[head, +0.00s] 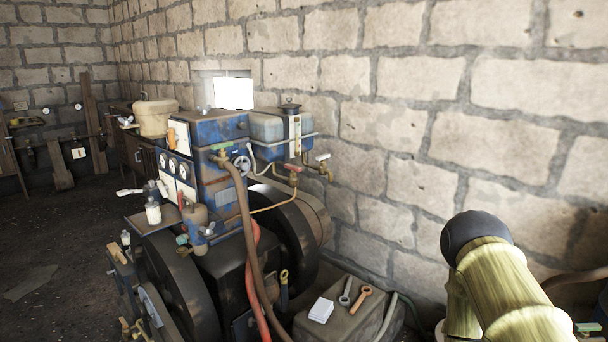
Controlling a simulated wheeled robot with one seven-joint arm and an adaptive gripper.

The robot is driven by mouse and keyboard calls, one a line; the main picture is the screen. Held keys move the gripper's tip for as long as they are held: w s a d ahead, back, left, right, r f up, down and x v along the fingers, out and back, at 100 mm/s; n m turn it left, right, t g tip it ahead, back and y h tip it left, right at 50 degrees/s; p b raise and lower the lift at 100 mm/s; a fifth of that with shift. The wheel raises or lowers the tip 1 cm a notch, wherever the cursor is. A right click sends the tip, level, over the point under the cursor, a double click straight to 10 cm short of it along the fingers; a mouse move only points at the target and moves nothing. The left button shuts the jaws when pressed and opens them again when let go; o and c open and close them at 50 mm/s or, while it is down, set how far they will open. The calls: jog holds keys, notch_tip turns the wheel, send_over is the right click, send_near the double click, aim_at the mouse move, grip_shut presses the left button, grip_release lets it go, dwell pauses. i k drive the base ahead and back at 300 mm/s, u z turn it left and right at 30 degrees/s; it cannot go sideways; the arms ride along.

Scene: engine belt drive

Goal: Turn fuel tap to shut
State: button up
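The engine (205,160) stands left of centre against the stone wall, a blue machine with gauges and large dark flywheels. A small blue tank (267,128) sits at its upper right. Below the tank is a red-handled tap (293,168) on a thin brass pipe (268,208). A brass tap with a pale handle (322,158) is just right of it. A green-handled tap (219,148) is at the top of a brown hose. No label shows which is the fuel tap, and the handle settings are too small to read. My gripper is out of view.
My yellow-green arm is at the lower right, apart from the engine. A brown hose (243,210) and a red hose (254,285) hang in front of the flywheel. A grey box (348,322) holds two wrenches and a white block. Open floor (45,240) lies left.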

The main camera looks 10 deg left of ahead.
aim_at(293, 168)
jog(key=u, duration=0.15)
jog(key=i, duration=1)
jog(key=u, duration=0.15)
jog(key=k, duration=0.55)
jog(key=z, duration=1.25)
jog(key=i, duration=0.8)
jog(key=u, duration=2.05)
